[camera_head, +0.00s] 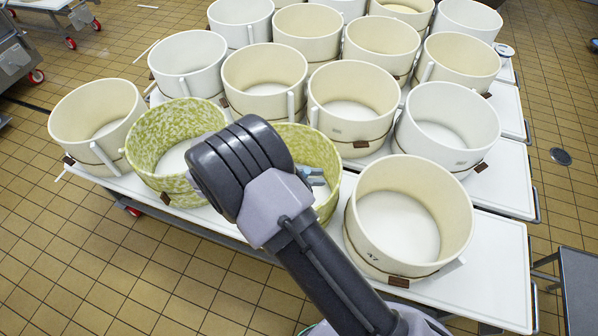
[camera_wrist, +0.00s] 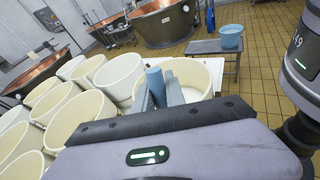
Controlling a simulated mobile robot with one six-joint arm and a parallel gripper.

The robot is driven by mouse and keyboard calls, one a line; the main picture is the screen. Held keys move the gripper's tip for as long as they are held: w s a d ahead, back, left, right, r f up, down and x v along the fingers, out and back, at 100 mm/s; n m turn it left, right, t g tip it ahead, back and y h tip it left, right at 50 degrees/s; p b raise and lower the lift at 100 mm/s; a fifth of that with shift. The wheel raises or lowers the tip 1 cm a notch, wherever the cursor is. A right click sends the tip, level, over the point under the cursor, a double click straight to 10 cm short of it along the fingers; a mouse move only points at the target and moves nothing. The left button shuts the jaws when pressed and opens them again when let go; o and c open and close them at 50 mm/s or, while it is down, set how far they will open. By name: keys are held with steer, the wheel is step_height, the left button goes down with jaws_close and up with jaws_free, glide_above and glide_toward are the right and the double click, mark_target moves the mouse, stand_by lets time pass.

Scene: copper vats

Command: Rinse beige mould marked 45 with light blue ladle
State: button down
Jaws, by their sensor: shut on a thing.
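In the head view a beige mould (camera_head: 408,270) stands at the front right of the white table, and the mark on its wall looks like 47. No mark 45 is readable on any mould. My gripper (camera_wrist: 160,92) is shut on a light blue rod-like piece (camera_wrist: 154,86), which looks like the ladle's handle. The ladle's bowl is hidden. In the head view my wrist covers most of the gripper, and only a bit of blue (camera_head: 312,172) shows in front of a green-mottled mould (camera_head: 320,150). In the wrist view a beige mould (camera_wrist: 203,75) stands beyond the fingers.
Several beige and white moulds crowd the table behind. Another green-mottled mould (camera_head: 150,150) stands left of my arm. A blue bucket (camera_wrist: 231,38) stands on a small grey table (camera_wrist: 205,47). Copper vats (camera_wrist: 165,22) stand farther back. The table's right front corner (camera_head: 505,290) is bare.

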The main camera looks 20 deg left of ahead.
steer(key=d+f+m+g+y+b, duration=0.15)
steer(key=d+f+y+b, duration=0.65)
steer(key=d+f+b, duration=1.1)
step_height(320, 180, down, 11)
steer(key=a+m+y+b, duration=0.2)
steer(key=y+b, duration=0.5)
steer(key=b, duration=0.1)
steer(key=shift+w+a+f, duration=0.2)
steer(key=shift+w+a, duration=0.05)
steer(key=shift+w, duration=0.1)
